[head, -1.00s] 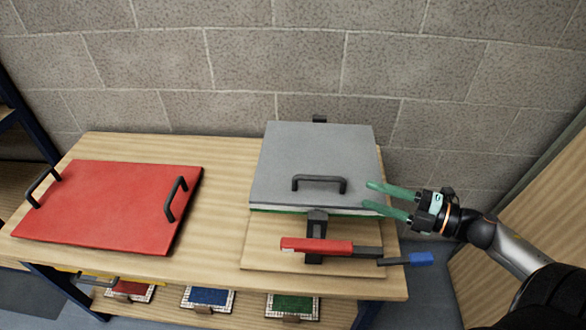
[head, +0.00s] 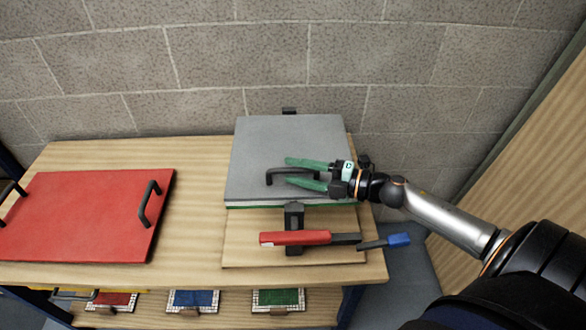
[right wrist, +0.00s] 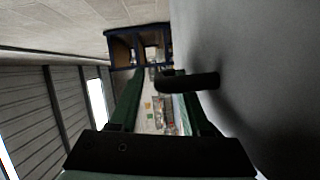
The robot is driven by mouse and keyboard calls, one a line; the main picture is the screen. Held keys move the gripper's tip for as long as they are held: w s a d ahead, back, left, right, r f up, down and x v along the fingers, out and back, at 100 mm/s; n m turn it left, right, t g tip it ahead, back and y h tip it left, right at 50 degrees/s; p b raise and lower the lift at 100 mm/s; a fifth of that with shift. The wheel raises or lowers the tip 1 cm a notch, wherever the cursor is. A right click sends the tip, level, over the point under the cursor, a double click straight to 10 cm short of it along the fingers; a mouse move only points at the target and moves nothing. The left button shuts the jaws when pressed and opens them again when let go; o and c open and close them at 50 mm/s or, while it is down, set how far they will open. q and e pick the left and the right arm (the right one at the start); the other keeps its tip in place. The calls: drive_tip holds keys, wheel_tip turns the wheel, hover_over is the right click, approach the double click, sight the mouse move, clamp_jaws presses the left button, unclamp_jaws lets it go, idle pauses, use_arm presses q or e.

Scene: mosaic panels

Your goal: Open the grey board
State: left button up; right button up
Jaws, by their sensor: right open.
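The grey board (head: 265,140) lies flat and closed on a wooden base (head: 240,235), with a thin green and white layer showing under its front edge. Its black handle (head: 281,171) stands near the front edge. My right gripper (head: 288,172) is open at the handle, one green finger on its far side and one on its near side. In the right wrist view the handle (right wrist: 190,80) shows between the two fingers, towards the board side. I cannot tell whether the fingers touch it. My left gripper is not in view.
A red-handled clamp lever (head: 295,238) and a blue-tipped lever (head: 395,241) sit in front of the board. A red board (head: 80,215) with black handles lies left on the table. Several mosaic panels (head: 195,299) are on the shelf below. A block wall stands behind.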

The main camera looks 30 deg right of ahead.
drive_tip(key=shift+w+a, duration=0.35)
drive_tip(key=shift+w, duration=0.1)
drive_tip(key=shift+c, duration=0.2)
clamp_jaws()
idle(1.1)
